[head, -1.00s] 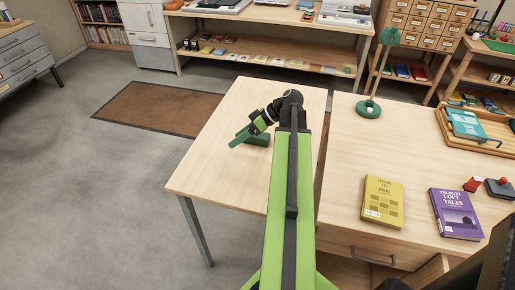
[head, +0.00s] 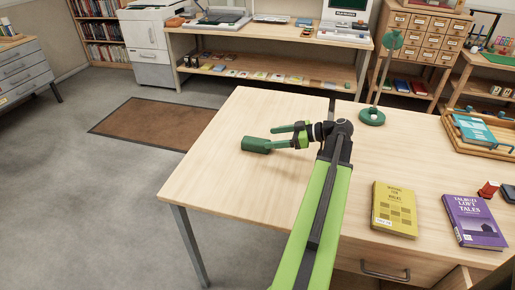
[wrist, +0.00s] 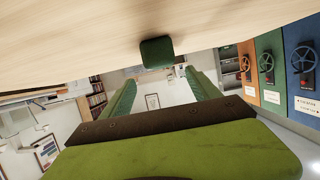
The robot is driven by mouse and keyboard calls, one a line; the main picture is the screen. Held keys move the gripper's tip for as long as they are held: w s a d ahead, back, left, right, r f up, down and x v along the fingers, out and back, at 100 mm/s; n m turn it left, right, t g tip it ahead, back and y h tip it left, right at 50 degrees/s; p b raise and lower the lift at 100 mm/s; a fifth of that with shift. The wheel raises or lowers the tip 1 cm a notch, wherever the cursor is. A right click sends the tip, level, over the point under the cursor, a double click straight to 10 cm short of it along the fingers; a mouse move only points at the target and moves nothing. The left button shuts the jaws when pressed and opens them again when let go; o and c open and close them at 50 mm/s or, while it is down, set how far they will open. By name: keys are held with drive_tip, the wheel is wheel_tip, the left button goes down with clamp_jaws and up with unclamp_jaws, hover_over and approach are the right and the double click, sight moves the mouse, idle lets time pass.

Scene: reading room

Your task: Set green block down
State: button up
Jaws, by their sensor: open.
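The green block (head: 256,145) is a dark green, box-like piece lying on the left part of the light wood table (head: 215,175). In the wrist view the block (wrist: 157,52) shows against the tabletop, which fills the top of that tilted picture. My gripper (head: 276,137) is just right of the block in the head view, low over the table, its fingers pointing left. In the wrist view my gripper (wrist: 160,78) has its two green fingers wide apart with nothing clamped between them. Whether a fingertip still touches the block I cannot tell.
Right of my arm lie a yellow book (head: 394,210) and a purple book (head: 474,222). A green stand (head: 372,116) and a wooden tray (head: 480,130) stand behind them. The tabletop left and front of the block is clear; its left edge is near.

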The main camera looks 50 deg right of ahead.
sight(256, 140)
drive_tip(key=shift+x, duration=1.45)
drive_tip(key=b+x, duration=0.2)
drive_tip(key=x, duration=0.2)
drive_tip(key=shift+w+a+f, duration=0.1)
drive_tip(key=shift+a+f, duration=0.2)
drive_tip(key=shift+w+a, duration=0.1)
drive_tip(key=shift+w, duration=0.15)
clamp_jaws()
drive_tip(key=shift+r, duration=0.1)
